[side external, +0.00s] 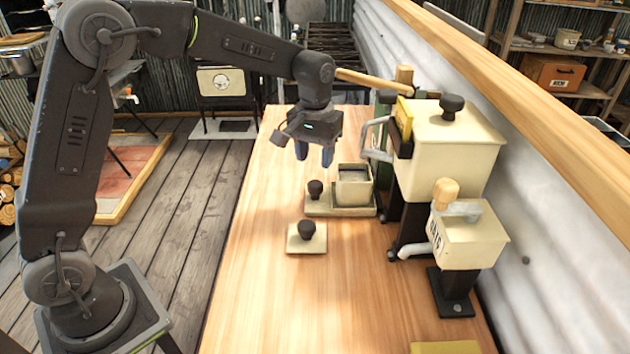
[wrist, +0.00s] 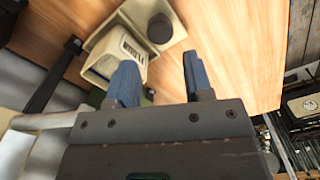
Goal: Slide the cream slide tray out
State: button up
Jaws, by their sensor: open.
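The cream slide tray (side external: 322,210) lies on the wooden bench, with a black knob (side external: 315,188) at its left end. A cream open-topped box (side external: 354,190) stands on its right part. My gripper (side external: 314,155) hangs above the knob end with its blue fingers pointing down, open and empty. In the wrist view the tray (wrist: 134,12), its dark knob (wrist: 160,29) and the labelled box (wrist: 125,48) show beyond the two parted fingers (wrist: 160,72). The fingers look clear of the knob.
A separate cream lid with a dark knob (side external: 307,240) lies nearer on the bench. A large cream hopper (side external: 450,150) and a smaller cream hopper (side external: 468,242) stand at right by the corrugated wall. The bench's left front (side external: 260,290) is clear.

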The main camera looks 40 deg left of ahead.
aim_at(315, 183)
notch_tip(315, 183, down, 7)
jog(key=shift+f, duration=0.1)
jog(key=shift+c, duration=0.4)
grip_shut()
